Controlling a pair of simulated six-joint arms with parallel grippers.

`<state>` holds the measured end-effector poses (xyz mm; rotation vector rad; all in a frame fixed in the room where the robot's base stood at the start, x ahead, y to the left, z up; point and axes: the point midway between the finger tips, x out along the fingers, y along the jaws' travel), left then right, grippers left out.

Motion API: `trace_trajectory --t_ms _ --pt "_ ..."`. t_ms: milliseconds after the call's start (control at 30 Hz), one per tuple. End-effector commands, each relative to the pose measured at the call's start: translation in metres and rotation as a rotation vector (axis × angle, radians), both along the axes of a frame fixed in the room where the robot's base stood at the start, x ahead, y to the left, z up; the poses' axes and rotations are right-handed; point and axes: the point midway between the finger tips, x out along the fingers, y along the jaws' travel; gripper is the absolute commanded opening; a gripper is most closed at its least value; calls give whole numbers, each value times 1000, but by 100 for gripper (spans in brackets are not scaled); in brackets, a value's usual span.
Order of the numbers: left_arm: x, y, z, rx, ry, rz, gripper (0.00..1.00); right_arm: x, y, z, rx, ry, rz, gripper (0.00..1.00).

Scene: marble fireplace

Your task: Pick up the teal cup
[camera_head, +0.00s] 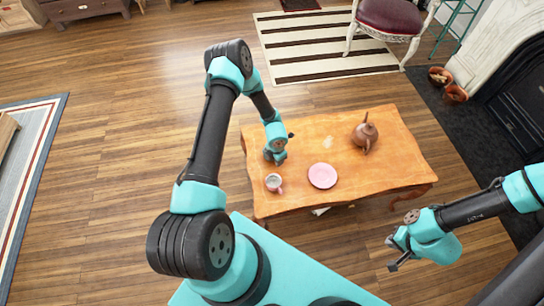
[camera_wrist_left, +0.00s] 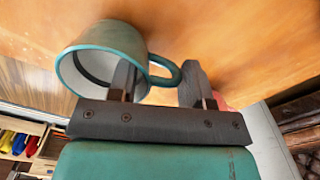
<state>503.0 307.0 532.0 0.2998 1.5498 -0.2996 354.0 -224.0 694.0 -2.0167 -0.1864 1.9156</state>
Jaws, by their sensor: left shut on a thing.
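The teal cup (camera_wrist_left: 92,55) is large in the left wrist view, tilted in that picture, with its open mouth toward the lower left. Its handle (camera_wrist_left: 165,72) lies between the two dark fingers of my left gripper (camera_wrist_left: 158,85), which is shut on the cup. In the head view my left gripper (camera_head: 274,154) is at the left part of the table, and it and the arm mostly hide the cup. I cannot tell whether the cup touches the tabletop. My right gripper (camera_head: 391,254) is open and empty, off the table's front right.
The wooden table (camera_head: 310,195) also holds a small pink cup (camera_head: 273,182) close in front of my left gripper, a pink plate (camera_head: 322,176) and a brown teapot (camera_head: 365,134). A red-seated chair (camera_head: 391,15) stands beyond. The table's right front is clear.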

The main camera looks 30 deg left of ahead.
Motion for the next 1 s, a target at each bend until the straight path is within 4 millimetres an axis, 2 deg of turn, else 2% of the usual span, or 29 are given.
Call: trace_trajectory --t_ms 167,367,567,1000 --pt "0 0 2 0 -1 0 11 0 0 0 0 0 0 0" --pt "1 1 19 1 -1 1 11 0 0 0 0 0 0 0" --pt "1 1 53 2 -3 0 11 0 0 0 0 0 0 0" --pt "0 0 149 1 -3 0 11 0 0 0 0 0 0 0"
